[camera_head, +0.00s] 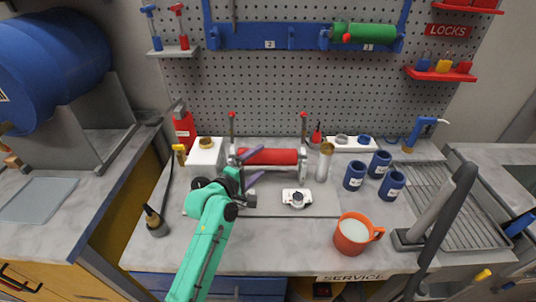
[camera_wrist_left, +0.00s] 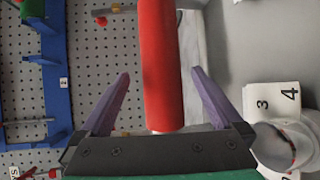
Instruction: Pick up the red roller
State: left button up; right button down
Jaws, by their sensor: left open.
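The red roller (camera_head: 268,156) lies level across a metal stand at the back middle of the bench, between two upright posts with red tops. My left gripper (camera_head: 252,168) reaches in from the front left, open, with its purple fingers close to the left part of the roller. In the left wrist view, the roller (camera_wrist_left: 162,65) runs lengthwise between the two spread fingers (camera_wrist_left: 161,75), with a gap on each side. Whether the fingertips reach down past the roller's sides cannot be told. My right gripper is not in view.
A white block (camera_head: 205,152) stands left of the stand. A small white device (camera_head: 297,198) sits in front. An orange mug (camera_head: 352,234) and several blue cups (camera_head: 355,176) stand to the right. A green roller (camera_head: 362,33) hangs on the blue rack. The bench's front middle is clear.

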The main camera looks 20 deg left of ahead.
aim_at(267, 155)
pick_arm(q)
jog(key=p+x, duration=0.1)
jog(key=x, duration=0.3)
jog(key=shift+w+d, duration=0.15)
jog(key=shift+w, duration=0.05)
jog(key=shift+w+d+f, duration=0.1)
jog(key=shift+w+f, duration=0.05)
jog(key=shift+w, duration=0.1)
jog(key=c, duration=1.3)
jog(key=shift+o, duration=0.2)
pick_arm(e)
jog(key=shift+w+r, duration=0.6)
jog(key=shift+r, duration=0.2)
